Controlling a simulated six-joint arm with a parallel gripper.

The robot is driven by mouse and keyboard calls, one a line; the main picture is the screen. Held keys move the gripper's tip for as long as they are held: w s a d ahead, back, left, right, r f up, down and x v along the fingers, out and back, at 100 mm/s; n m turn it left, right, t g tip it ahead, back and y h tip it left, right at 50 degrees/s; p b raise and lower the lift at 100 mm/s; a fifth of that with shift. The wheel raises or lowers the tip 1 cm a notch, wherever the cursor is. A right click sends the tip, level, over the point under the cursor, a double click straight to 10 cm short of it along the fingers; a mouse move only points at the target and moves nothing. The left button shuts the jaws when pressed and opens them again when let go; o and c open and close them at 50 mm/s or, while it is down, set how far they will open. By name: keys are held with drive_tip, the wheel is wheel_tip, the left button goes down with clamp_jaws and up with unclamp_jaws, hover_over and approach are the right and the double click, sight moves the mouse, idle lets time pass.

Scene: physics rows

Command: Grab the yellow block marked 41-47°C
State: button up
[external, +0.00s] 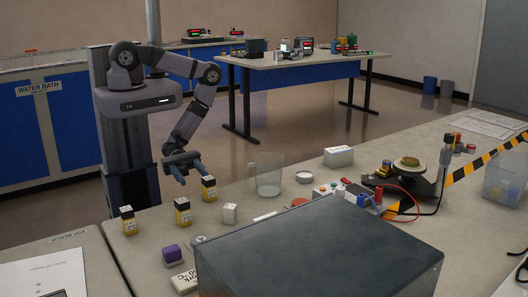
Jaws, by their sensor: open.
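My gripper (190,173) has blue fingers that are spread apart and empty. It hangs just behind and above the middle and right yellow blocks, apparently touching neither.
A clear beaker (267,182) stands right of the blocks. A small white block (229,214), a purple block (171,255) and a white lettered piece (185,280) lie nearer. A large grey box (310,255) fills the front. Bare bench lies between the left and middle yellow blocks.

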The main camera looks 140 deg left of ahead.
sight(209, 183)
drive_tip(key=shift+w+a+f+n+y, duration=0.15)
drive_tip(key=shift+w+a+n+y, duration=0.15)
drive_tip(key=shift+a+n+y, duration=0.2)
drive_tip(key=shift+w+a+f+n+y, duration=0.1)
drive_tip(key=shift+w+a+n+y, duration=0.2)
drive_tip(key=shift+n+y, duration=0.3)
drive_tip(key=shift+w+a, duration=0.1)
drive_tip(key=shift+w, duration=0.2)
drive_tip(key=shift+w, duration=0.15)
drive_tip(key=shift+w+a+r, duration=0.1)
drive_tip(key=shift+w+a, duration=0.05)
drive_tip(key=shift+w, duration=2.3)
drive_tip(key=shift+c, duration=0.2)
drive_tip(key=c, duration=1.1)
